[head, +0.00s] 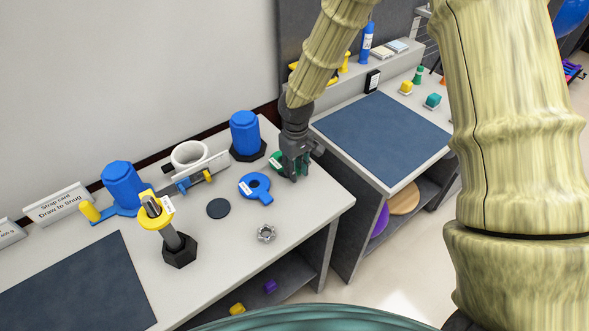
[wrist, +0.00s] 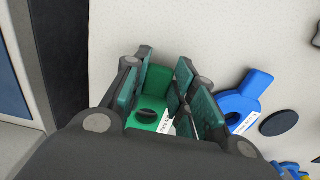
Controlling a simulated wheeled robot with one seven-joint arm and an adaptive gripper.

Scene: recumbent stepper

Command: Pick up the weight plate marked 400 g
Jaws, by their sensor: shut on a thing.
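A green plate (head: 277,159) with a white label is at the right part of the light table, in the head view. My gripper (head: 296,172) points down over it and is shut on it. In the wrist view the green plate (wrist: 151,113) sits between the teal finger pads of my gripper (wrist: 165,84); its label is partly hidden and too small to read. A blue plate (head: 249,181) with a tab and a label lies flat beside it, also in the wrist view (wrist: 240,106). A yellow plate (head: 150,219) is around an upright post (head: 176,240). I cannot read their marks.
A dark disc (head: 218,208) and a grey star-shaped knob (head: 266,233) lie on the table in front. Blue cylinders (head: 244,132) and a white ring (head: 189,155) stand behind. A second table with a blue mat (head: 384,135) is to the right, across a gap.

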